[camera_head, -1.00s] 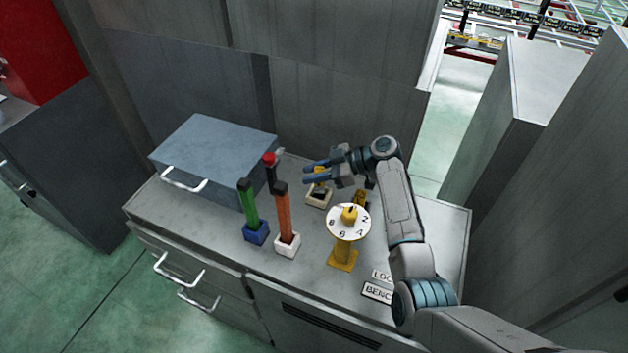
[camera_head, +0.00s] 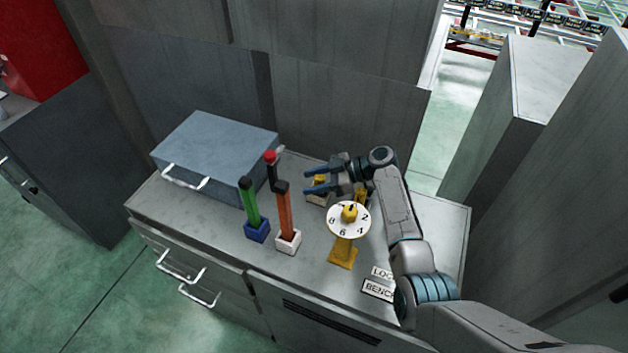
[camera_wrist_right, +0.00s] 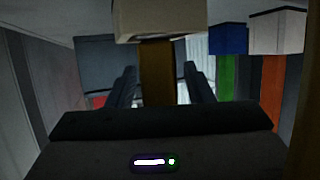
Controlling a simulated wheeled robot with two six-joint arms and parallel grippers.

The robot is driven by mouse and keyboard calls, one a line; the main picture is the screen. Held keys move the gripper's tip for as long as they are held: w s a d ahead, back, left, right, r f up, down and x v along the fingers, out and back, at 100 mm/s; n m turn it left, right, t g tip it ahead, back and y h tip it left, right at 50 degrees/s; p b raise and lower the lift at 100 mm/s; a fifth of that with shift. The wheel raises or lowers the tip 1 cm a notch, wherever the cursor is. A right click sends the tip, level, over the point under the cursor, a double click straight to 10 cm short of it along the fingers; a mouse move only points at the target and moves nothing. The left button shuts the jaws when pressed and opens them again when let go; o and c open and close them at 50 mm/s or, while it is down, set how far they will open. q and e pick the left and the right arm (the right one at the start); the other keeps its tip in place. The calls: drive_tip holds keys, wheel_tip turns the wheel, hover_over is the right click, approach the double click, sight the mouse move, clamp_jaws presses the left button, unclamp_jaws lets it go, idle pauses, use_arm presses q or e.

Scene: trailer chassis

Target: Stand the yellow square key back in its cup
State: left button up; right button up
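The yellow square key (camera_head: 319,179) stands at the back middle of the bench, partly hidden by my right gripper. Its pale beige cup (camera_head: 314,198) is below it. In the right wrist view, which looks upside down, the yellow key (camera_wrist_right: 157,72) runs between the two fingers and meets the beige cup (camera_wrist_right: 160,20). My right gripper (camera_head: 308,182) points left, low over the bench. Its fingers are apart, with a gap on each side of the key. How deep the key sits is hidden. My left gripper is not in view.
A numbered dial (camera_head: 348,220) on a yellow post stands in front. A blue-grey box (camera_head: 215,150) is at left.

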drive_tip(key=shift+r, duration=0.2)
drive_tip(key=b+v, duration=0.4)
drive_tip(key=v, duration=0.8)
